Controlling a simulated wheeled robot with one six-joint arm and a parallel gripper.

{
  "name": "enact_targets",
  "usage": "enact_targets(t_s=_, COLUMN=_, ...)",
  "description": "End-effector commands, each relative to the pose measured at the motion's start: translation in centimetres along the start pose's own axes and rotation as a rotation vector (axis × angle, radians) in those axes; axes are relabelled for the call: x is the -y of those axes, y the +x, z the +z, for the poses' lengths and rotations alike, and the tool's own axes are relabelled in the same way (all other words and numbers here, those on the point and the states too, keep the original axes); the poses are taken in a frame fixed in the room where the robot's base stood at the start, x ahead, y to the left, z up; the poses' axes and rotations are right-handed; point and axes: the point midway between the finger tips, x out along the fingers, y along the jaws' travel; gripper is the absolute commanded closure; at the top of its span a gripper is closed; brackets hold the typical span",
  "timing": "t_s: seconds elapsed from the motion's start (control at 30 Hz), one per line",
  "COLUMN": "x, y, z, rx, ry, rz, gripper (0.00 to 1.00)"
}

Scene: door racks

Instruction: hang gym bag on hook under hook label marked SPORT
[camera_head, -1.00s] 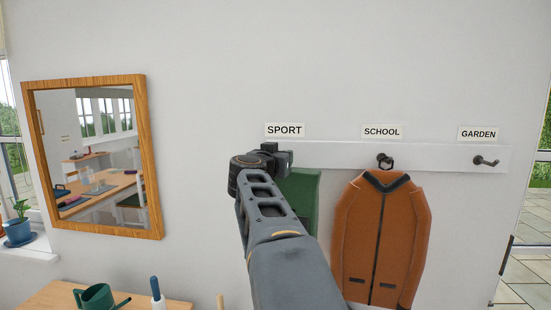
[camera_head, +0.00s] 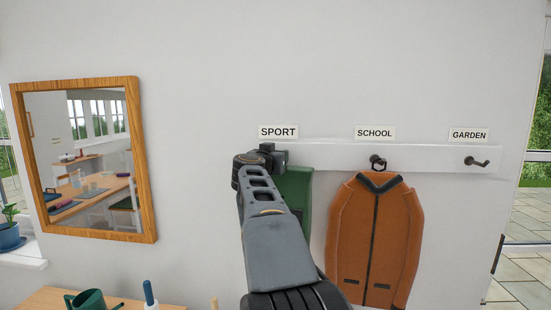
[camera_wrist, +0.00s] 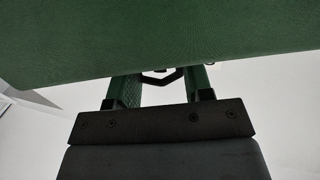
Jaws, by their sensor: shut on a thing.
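The green gym bag (camera_head: 297,205) hangs partly behind my arm, just below the SPORT label (camera_head: 278,132), in the head view. My gripper (camera_head: 268,155) is in front of the rail under that label, its fingers mostly hidden by my own wrist.
The white rail (camera_head: 430,158) carries an orange jacket (camera_head: 374,235) on the hook under SCHOOL (camera_head: 375,132). The hook (camera_head: 477,161) under GARDEN (camera_head: 469,135) is bare. A mirror (camera_head: 147,180) hangs at left. A table (camera_head: 50,297) with a green watering can (camera_head: 88,299) stands below.

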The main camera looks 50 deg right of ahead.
Motion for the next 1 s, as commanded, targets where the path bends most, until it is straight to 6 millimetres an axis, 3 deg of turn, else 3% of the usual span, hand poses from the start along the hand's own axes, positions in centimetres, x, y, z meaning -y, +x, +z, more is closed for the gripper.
enact_targets(t_s=0.43, x=0.7, y=2.7, z=0.1, rx=-0.002, ry=0.001, rz=0.001, gripper=1.00)
enact_targets(t_s=1.0, x=0.9, y=3.9, z=1.9, rx=0.003, ry=-0.003, rz=0.004, gripper=1.00)
